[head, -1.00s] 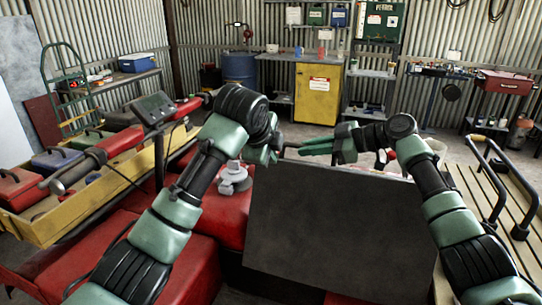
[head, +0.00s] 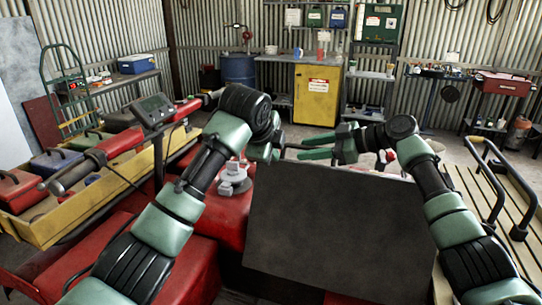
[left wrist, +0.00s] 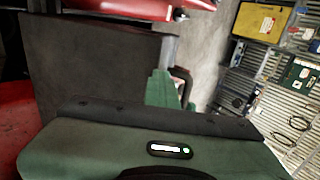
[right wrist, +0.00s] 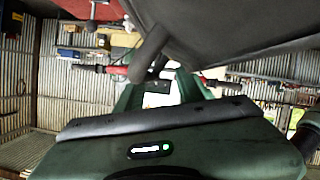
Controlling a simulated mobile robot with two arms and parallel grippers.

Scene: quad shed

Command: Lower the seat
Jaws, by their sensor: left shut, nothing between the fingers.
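The seat (head: 340,232) is raised and tilted up on the red quad (head: 222,215). It shows as a broad dark panel facing me in the head view. It also shows at upper left in the left wrist view (left wrist: 90,62) and overhead in the right wrist view (right wrist: 235,28). My left gripper (head: 276,150) is shut and empty, just above the panel's upper left corner and partly hidden by its own wrist. My right gripper (head: 306,147) points left above the panel's upper edge. Its fingers look apart, with nothing visible between them. Contact with the seat cannot be told.
A yellow trailer or tray (head: 75,215) with several tool boxes stands at the left. A yellow cabinet (head: 318,95) and a blue drum (head: 238,70) are at the back wall. Floor shows behind the quad.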

